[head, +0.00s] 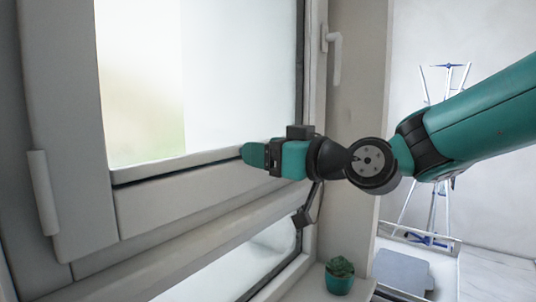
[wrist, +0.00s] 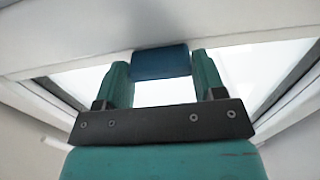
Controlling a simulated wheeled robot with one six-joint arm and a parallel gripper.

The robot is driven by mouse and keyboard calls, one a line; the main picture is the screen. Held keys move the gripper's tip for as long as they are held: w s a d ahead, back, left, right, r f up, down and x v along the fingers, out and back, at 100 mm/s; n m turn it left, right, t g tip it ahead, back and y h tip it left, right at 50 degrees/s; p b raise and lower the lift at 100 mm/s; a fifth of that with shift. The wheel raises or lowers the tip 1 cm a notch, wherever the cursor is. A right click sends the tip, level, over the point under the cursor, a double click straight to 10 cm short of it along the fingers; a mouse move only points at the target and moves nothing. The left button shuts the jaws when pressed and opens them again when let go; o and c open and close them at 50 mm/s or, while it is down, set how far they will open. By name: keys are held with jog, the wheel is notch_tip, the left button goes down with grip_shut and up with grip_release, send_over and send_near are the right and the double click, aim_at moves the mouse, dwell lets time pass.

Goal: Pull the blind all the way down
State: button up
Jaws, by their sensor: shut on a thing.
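My gripper (head: 254,155) is at the lower right of the window's upper pane in the head view, close to the sash's bottom rail. In the wrist view my gripper (wrist: 161,62) has a dark blue tab (wrist: 160,60) between its two teal fingers and is shut on it. The tab is hidden behind the fingers in the head view. The tab sits against a pale horizontal bar (wrist: 70,35). I cannot tell whether this bar is the blind's bottom edge or the frame. The pane (head: 240,80) looks pale and blurred; the blind's fabric is not clearly distinguishable from the glass.
A window handle (head: 333,55) is on the frame at the upper right. A small plant in a teal pot (head: 340,283) stands on the sill below my arm. A stepladder (head: 437,120) stands against the far wall. The space in front of the window's left part is clear.

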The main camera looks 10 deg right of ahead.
jog(key=shift+f, duration=0.25)
jog(key=o, duration=1.3)
jog(key=shift+r, duration=0.1)
jog(key=shift+b+v, duration=3.15)
jog(key=shift+v, duration=5.6)
